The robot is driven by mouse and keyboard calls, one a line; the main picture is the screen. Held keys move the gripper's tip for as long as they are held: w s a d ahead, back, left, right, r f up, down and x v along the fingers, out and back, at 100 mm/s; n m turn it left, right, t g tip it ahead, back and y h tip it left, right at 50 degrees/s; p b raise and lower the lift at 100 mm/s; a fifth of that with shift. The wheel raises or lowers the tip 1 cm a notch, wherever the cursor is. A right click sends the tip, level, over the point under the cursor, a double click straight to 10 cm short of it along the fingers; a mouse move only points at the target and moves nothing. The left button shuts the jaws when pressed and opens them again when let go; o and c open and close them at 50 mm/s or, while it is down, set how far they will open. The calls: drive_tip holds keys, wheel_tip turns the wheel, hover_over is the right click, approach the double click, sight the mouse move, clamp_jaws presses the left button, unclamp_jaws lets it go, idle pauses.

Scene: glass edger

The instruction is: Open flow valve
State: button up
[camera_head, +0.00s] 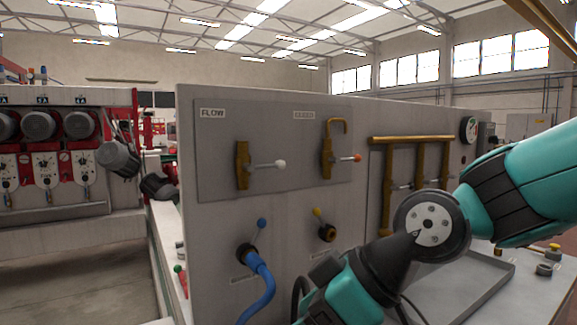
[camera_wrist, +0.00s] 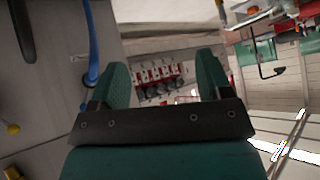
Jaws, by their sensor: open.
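The flow valve (camera_head: 243,166) is a brass fitting on the grey panel, below the label FLOW (camera_head: 212,113). Its lever (camera_head: 268,164) with a white knob points right, roughly horizontal. My gripper (camera_wrist: 163,78) is open and empty in the wrist view, pointing toward distant red machinery. In the head view, my teal arm comes in from the right and runs down out of the bottom edge, so the gripper is hidden there. The flow valve cannot be made out in the wrist view; the grey panel (camera_wrist: 62,70) shows at its left side.
A second brass valve (camera_head: 328,157) with a red-tipped lever is to the right. Below are a blue hose (camera_head: 262,283), also in the wrist view (camera_wrist: 92,45), and a yellow-levered fitting (camera_head: 327,233). Brass pipework (camera_head: 416,139) and a gauge (camera_head: 469,129) are further right. A grey tray (camera_head: 490,290) lies lower right.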

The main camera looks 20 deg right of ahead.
drive_tip(key=w+d+r+n+t+y, duration=0.1)
drive_tip(key=w+d+r+t, duration=0.3)
drive_tip(key=w+r+t, duration=0.25)
drive_tip(key=t+h+p, duration=0.1)
drive_tip(key=t+p, duration=0.2)
drive_tip(key=t, duration=0.3)
approach(276, 163)
drive_tip(key=shift+n+g, duration=0.25)
drive_tip(key=shift+n, duration=0.15)
drive_tip(key=p+x, duration=0.8)
drive_tip(key=p, duration=0.2)
drive_tip(key=shift+w+a+f, duration=0.1)
drive_tip(key=shift+w+f, duration=0.05)
drive_tip(key=shift+w, duration=0.25)
drive_tip(key=shift+w+a+f+p, duration=0.15)
drive_tip(key=shift+w+a+p, duration=0.15)
drive_tip(key=shift+w, duration=0.3)
drive_tip(key=shift+d, duration=0.1)
drive_tip(key=c, duration=1.3)
